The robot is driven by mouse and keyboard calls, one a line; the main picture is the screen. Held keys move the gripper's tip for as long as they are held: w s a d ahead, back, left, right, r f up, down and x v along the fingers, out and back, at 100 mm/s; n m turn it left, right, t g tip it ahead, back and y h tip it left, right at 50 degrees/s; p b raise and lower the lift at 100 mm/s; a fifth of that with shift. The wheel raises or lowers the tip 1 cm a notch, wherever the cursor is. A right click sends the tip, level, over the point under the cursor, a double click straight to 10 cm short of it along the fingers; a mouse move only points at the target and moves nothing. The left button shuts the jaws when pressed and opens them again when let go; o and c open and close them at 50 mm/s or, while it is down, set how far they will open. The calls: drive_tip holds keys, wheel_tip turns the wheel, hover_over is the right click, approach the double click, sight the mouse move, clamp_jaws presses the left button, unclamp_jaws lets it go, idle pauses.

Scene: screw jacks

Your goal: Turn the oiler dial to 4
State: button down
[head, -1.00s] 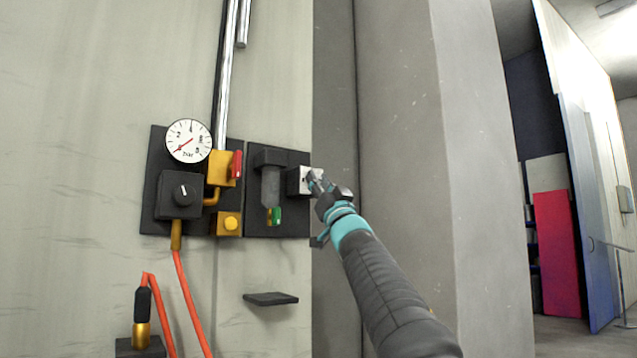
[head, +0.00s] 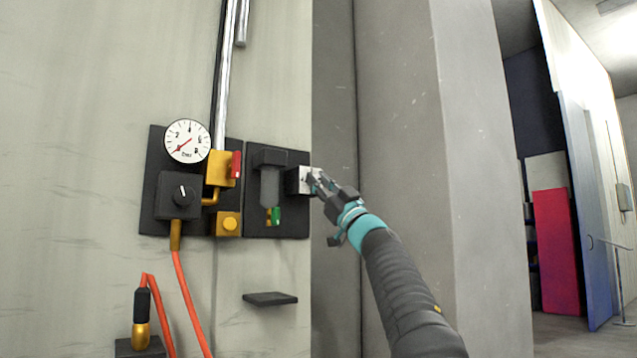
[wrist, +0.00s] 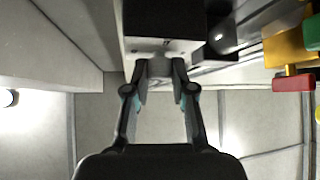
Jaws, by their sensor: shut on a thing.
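The oiler is on the right dark panel (head: 290,222), with a grey bowl (head: 270,185) and a green-handled drain below it. Its dial unit is a black box with a pale face plate (head: 305,178) at the panel's right edge. The plate also shows in the wrist view (wrist: 140,47), with small marks too tiny to read. My gripper (head: 315,181) is at this face, shut on the oiler dial. In the wrist view my fingertips (wrist: 160,70) meet right at the plate; the dial is mostly hidden between them, so its setting cannot be read.
Left of the oiler are a pressure gauge (head: 188,141), a black knob box (head: 179,195), a yellow valve with a red handle (head: 236,165) and a yellow button box (head: 229,224). A small dark shelf (head: 270,299) juts out below. A grey pillar (head: 395,150) stands close on the right.

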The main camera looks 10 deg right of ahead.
drive_tip(key=n, duration=0.1)
drive_tip(key=n+g+y, duration=0.1)
drive_tip(key=shift+r+n+g+y, duration=0.2)
drive_tip(key=shift+n+g+y, duration=0.4)
drive_tip(key=shift+n+g, duration=0.1)
drive_tip(key=shift+n, duration=0.2)
drive_tip(key=shift+d+f+n+g+y, duration=0.1)
drive_tip(key=shift+f+n+g+y, duration=0.2)
drive_tip(key=shift+n+g, duration=0.3)
drive_tip(key=c, duration=1)
unclamp_jaws()
drive_tip(key=shift+r, duration=0.1)
drive_tip(key=shift+d, duration=0.1)
drive_tip(key=shift+v, duration=6)
